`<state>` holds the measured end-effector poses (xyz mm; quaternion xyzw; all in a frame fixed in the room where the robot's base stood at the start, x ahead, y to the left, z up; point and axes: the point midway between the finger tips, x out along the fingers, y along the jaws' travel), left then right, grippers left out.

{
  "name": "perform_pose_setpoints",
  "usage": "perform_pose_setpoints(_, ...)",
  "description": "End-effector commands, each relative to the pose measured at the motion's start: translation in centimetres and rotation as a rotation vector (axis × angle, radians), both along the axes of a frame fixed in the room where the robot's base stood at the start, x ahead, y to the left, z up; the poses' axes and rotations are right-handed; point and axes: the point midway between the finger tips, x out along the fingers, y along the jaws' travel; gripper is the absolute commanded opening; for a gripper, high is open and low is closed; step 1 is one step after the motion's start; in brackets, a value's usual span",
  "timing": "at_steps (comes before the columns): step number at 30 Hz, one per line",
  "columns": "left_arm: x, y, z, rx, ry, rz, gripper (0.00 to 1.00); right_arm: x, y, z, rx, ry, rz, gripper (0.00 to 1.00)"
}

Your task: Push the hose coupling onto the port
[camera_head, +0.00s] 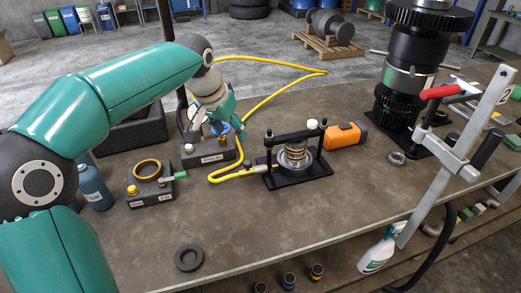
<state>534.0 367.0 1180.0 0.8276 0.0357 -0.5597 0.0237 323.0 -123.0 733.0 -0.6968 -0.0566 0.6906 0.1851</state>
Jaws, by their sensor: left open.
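A yellow hose (263,102) runs across the bench from behind my left gripper and loops forward. Its front end, with a brass-coloured coupling (250,171), lies beside the black spring fixture (318,171). I cannot tell whether this coupling is seated on a port there or only rests against it. My left gripper (226,127) is open above a dark labelled block (213,158), close to a small blue part (240,132). Its fingers partly hide what lies behind them. I cannot tell whether they touch the hose. My right gripper is not in view.
A dark block with a brass ring (147,169) and a blue bottle (94,187) stand at left. An orange tool (346,135) lies behind the fixture. The front middle bench is mostly clear, except a black ring (189,258).

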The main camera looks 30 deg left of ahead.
Motion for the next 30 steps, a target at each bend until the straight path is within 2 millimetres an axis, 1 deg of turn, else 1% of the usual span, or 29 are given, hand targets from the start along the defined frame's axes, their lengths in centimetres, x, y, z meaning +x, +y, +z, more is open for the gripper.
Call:
perform_pose_setpoints(2,0.1,-0.3,-0.2,0.000,-0.001,-0.007,0.53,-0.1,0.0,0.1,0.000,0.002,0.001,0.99)
perform_pose_setpoints(5,0.9,-0.5,-1.2,0.000,0.002,-0.012,0.53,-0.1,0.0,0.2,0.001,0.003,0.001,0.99)
perform_pose_setpoints(8,1.9,-0.5,-2.9,-0.001,0.009,-0.014,0.53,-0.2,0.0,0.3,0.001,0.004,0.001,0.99)
perform_pose_setpoints(12,3.3,-0.5,-5.7,-0.001,0.015,-0.014,0.53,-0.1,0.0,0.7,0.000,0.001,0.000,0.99)
perform_pose_setpoints(21,5.5,0.0,-11.6,-0.001,0.013,-0.009,0.53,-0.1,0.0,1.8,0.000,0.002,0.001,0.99)
perform_pose_setpoints(25,6.3,0.1,-13.7,-0.002,0.013,-0.009,0.53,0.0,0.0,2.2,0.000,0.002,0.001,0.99)
perform_pose_setpoints(30,7.0,0.2,-15.3,0.000,0.009,-0.007,0.53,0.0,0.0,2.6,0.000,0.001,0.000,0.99)
